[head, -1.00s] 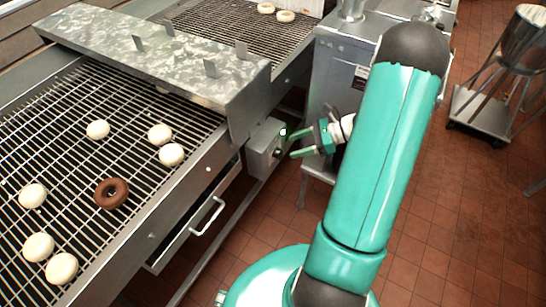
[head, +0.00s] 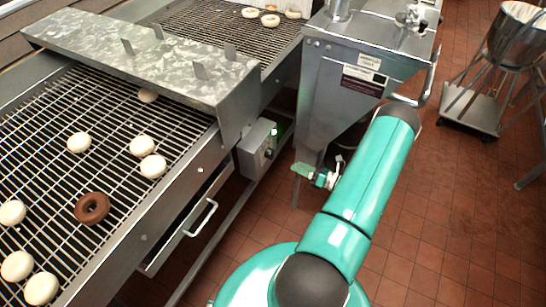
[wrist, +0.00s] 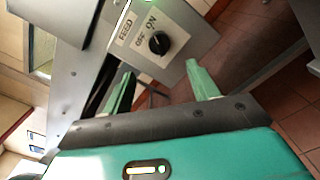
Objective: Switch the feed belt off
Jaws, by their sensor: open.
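The feed switch is a round black knob (wrist: 159,42) on a plate labelled FEED, OFF and ON in the wrist view. I cannot tell for sure which label its mark points to.
The wire belt (head: 110,120) carries several pale doughnuts and one chocolate doughnut (head: 92,207). A metal hood (head: 150,60) spans it. A drawer handle (head: 201,218) sticks out below. A steel hopper (head: 345,85) stands behind my gripper. Red tiled floor (head: 440,220) is free at right.

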